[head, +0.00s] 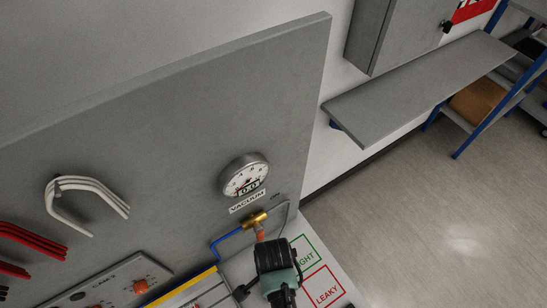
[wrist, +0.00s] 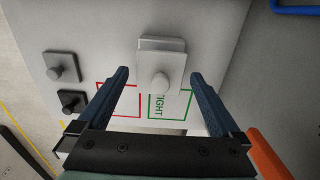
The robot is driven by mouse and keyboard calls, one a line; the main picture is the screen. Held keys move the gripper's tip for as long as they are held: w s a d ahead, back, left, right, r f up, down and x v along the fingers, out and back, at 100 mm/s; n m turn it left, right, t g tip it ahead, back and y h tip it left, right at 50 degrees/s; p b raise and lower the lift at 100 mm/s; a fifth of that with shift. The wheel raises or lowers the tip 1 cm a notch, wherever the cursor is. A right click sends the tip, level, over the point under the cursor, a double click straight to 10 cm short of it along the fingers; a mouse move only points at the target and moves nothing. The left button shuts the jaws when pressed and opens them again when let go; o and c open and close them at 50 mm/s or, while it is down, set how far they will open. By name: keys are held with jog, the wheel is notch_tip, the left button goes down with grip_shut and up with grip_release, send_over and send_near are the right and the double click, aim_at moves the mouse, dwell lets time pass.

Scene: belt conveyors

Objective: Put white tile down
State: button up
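The white tile (wrist: 175,57) with a round knob shows in the wrist view, between and just beyond my fingertips. My gripper (wrist: 160,80) has its two blue fingers wide apart, one each side of the knob, with clear gaps. The tile overlaps the top edge of the green-outlined TIGHT box (wrist: 176,107) on a pale panel. Whether it rests flat there is hard to tell. The red-outlined LEAKY box (wrist: 122,113) is beside it. In the head view my dark wrist is near both boxes; the tile is hidden there.
A grey knobbed tile (wrist: 62,66) and a black one (wrist: 72,102) sit left of the boxes. A grey board with a vacuum gauge (head: 245,175), brass valve (head: 256,218) and hoses stands close by. A grey shelf (head: 420,85) is at right, with open floor below.

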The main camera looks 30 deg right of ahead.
notch_tip(320, 180, up, 12)
jog(key=b, duration=0.1)
jog(key=shift+r, duration=0.15)
dwell(0.4)
jog(key=shift+s, duration=0.1)
dwell(0.4)
